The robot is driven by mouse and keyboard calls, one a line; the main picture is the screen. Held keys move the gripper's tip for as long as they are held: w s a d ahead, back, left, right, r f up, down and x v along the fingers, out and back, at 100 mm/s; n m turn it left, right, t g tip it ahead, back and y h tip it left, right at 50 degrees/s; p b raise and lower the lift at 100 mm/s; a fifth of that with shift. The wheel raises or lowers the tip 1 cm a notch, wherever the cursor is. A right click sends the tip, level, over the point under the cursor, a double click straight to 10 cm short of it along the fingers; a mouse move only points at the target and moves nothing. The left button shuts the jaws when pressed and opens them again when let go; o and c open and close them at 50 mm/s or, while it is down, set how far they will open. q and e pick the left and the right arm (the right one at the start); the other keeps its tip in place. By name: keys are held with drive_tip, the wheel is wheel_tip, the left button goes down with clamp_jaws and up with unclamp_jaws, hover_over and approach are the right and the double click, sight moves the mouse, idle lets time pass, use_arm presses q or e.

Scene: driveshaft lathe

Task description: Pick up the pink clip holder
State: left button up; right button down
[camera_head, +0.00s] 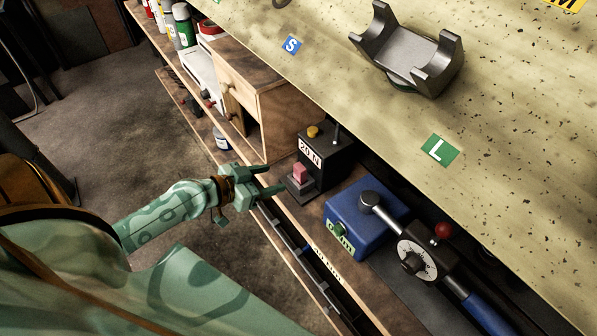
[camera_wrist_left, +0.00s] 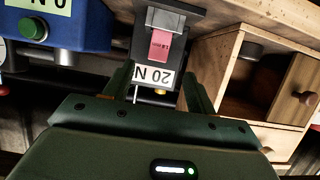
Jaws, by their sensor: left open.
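The pink clip holder (camera_head: 299,173) is a small block on the front of a black stand (camera_head: 325,158) labelled "20 N" on the wooden shelf under the bench. In the left wrist view the pink clip holder (camera_wrist_left: 161,44) shows beyond the fingers, near the middle, in front of the grey stand plate. My left gripper (camera_head: 274,179) is open and empty, just left of the pink clip holder in the head view and apart from it. In the left wrist view its two fingers (camera_wrist_left: 159,80) point towards the stand. My right gripper is not in view.
A blue box (camera_head: 365,215) with a green button and a dial tool (camera_head: 417,258) lie to the right of the stand. A wooden drawer cabinet (camera_head: 265,95) stands behind to the left. The speckled bench top (camera_head: 500,140) overhangs the shelf, with a grey cradle (camera_head: 408,50) on it.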

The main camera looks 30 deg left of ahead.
sight(296, 174)
use_arm(q)
drive_tip(key=x, duration=1)
drive_tip(key=shift+f, duration=0.45)
drive_tip(key=c, duration=1.2)
drive_tip(key=shift+o, duration=0.2)
